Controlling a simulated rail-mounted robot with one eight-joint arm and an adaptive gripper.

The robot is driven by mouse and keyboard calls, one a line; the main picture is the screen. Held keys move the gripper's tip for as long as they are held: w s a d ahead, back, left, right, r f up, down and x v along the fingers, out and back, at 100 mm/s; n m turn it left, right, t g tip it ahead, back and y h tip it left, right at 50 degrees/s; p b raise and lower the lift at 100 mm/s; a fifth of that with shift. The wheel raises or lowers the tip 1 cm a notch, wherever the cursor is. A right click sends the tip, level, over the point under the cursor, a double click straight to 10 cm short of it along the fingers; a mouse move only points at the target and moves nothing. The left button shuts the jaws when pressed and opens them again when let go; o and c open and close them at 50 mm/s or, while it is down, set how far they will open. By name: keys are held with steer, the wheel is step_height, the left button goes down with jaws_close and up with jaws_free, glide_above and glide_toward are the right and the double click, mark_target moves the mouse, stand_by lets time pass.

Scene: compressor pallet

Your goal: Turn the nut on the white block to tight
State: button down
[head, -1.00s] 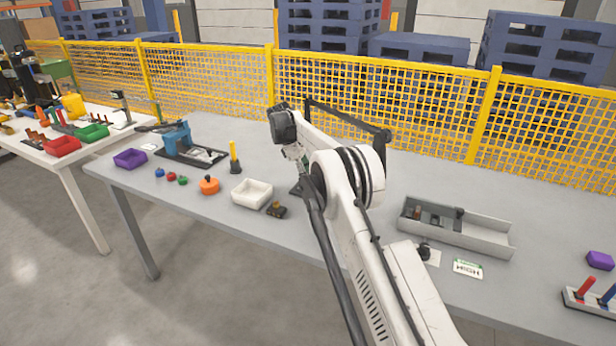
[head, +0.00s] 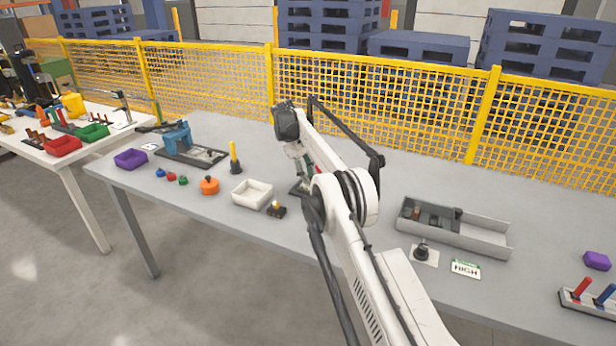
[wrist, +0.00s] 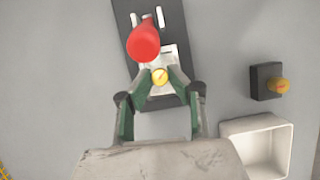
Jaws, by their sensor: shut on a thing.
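In the wrist view, a gold nut (wrist: 159,77) sits at the white block (wrist: 172,60) on a dark base plate (wrist: 124,20). My gripper (wrist: 160,84) points at it, its two green-padded fingers closed on the nut from either side. In the head view my gripper (head: 303,168) is mostly hidden behind my arm, and the nut cannot be made out there.
A white open box (wrist: 224,136) and a dark block with a yellow knob (wrist: 264,80) lie to the right in the wrist view. In the head view a grey tray (head: 480,236), a dark knob (head: 423,250) and a HIGH card (head: 466,269) lie right of my arm.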

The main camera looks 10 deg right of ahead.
steer(key=c, duration=1.6)
jaws_free()
